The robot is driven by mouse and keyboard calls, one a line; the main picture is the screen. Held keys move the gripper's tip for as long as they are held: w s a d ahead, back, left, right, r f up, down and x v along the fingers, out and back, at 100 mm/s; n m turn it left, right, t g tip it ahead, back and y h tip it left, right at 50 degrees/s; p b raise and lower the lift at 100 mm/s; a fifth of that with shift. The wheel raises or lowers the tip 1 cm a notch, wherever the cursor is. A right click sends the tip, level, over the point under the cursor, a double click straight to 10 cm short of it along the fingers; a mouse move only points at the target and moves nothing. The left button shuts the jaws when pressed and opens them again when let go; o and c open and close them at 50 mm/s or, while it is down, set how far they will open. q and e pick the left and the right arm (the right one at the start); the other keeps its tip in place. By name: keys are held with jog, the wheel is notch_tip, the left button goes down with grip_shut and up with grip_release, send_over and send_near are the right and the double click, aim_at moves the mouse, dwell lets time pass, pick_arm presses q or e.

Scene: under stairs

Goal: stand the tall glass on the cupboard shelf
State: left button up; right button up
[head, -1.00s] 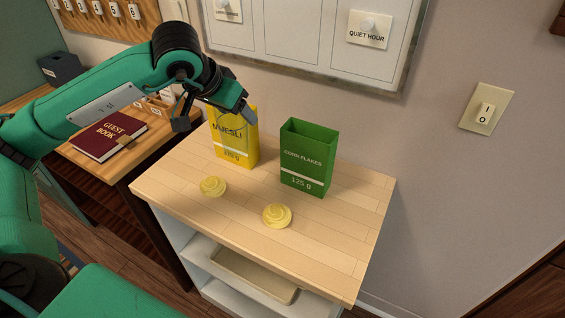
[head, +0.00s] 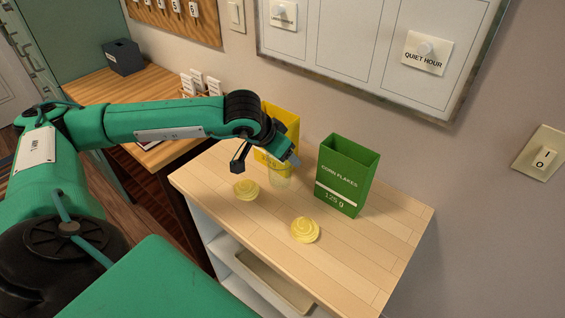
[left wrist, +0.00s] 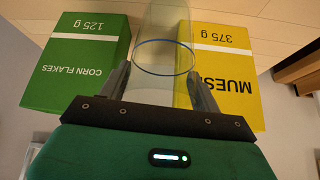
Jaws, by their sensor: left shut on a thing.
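The tall glass (head: 280,180) is clear and faint, in front of the yellow muesli box in the head view. In the left wrist view the glass (left wrist: 165,50) runs between my fingers, its rim a dark ring. My left gripper (head: 267,163) is shut on it, with a finger on either side. The glass is low over the wooden top (head: 345,245) of the white cupboard; I cannot tell whether it touches. The cupboard's open shelves (head: 222,250) show below the top. My right gripper is not in view.
The yellow muesli box (head: 291,122) stands behind the glass, and the green corn flakes box (head: 347,175) stands to its right. Two yellow round objects, one at the left (head: 246,190) and one nearer the front (head: 305,230), lie on the top. A beige tray (head: 270,280) is on a shelf below.

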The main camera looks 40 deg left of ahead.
pick_arm(q)
jog(key=shift+f+p, duration=0.35)
jog(key=shift+f, duration=1.95)
jog(key=shift+f, duration=0.15)
jog(key=o, duration=1.4)
